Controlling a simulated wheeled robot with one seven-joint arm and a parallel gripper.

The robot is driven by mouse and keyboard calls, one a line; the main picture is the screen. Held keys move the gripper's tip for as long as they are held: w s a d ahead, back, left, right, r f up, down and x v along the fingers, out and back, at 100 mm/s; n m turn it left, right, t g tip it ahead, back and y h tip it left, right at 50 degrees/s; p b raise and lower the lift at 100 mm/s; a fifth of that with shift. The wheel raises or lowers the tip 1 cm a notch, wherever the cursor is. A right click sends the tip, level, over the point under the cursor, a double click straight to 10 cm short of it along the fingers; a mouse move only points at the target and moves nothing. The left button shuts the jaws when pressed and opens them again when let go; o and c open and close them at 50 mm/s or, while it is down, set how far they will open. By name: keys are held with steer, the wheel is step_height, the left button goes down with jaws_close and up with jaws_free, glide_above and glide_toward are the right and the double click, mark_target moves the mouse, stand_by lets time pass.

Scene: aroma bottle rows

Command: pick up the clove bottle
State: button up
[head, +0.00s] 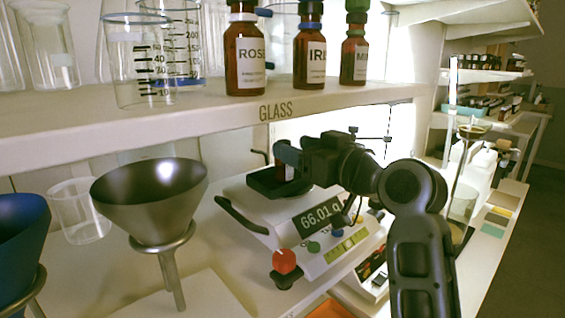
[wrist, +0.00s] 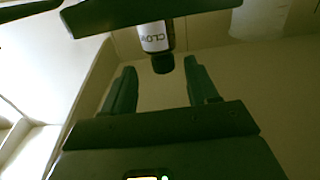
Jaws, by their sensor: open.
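The clove bottle stands on the dark pan (head: 262,184) of a balance. In the wrist view the bottle (wrist: 154,37) appears upside down, with a white label reading "CLO…" and a dark cap. In the head view my gripper (head: 285,153) is at the bottle's upper part and hides most of it; a brown and white sliver shows below the fingers. In the wrist view my gripper (wrist: 160,66) is open, one finger on each side of the cap in the picture, with gaps visible. Contact cannot be seen.
The balance display (head: 318,217) reads 66.01 g. A shelf (head: 215,115) above carries glass beakers and bottles labelled "ROSE" (head: 245,52), "IRI…" (head: 308,52) and "M…" (head: 354,58). A metal funnel (head: 150,205) on a stand is left of the balance.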

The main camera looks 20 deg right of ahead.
mark_target(284, 141)
steer(key=shift+a+p+x, duration=0.2)
steer(key=shift+p+x, duration=0.1)
steer(key=shift+x, duration=1.6)
steer(key=shift+c, duration=0.3)
steer(key=shift+s, duration=0.1)
jaws_close()
